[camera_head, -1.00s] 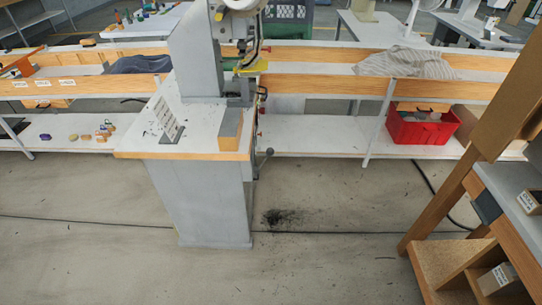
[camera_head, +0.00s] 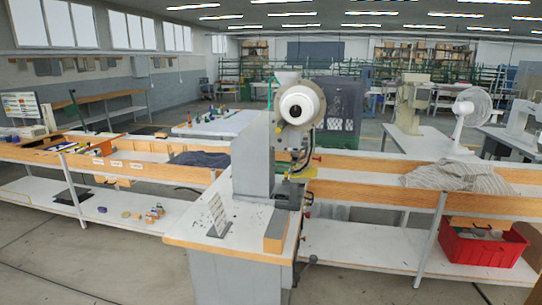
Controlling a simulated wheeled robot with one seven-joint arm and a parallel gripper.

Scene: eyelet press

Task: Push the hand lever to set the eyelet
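The eyelet press (camera_head: 257,150) stands in the centre on a grey pedestal with a white, wood-edged top. A round white wheel or drum (camera_head: 300,103) sits at its upper front. Yellow and red parts show at its working head (camera_head: 298,172). A small lever with a dark knob (camera_head: 312,260) sticks out low at the right side of the pedestal; whether this is the hand lever I cannot tell. My gripper is not in view.
A long wood-edged bench runs behind the press, with grey cloth (camera_head: 455,178) on it. A red crate (camera_head: 484,245) stands on the lower shelf at right. A white fan (camera_head: 470,112) stands farther back. Some floor shows at the lower left.

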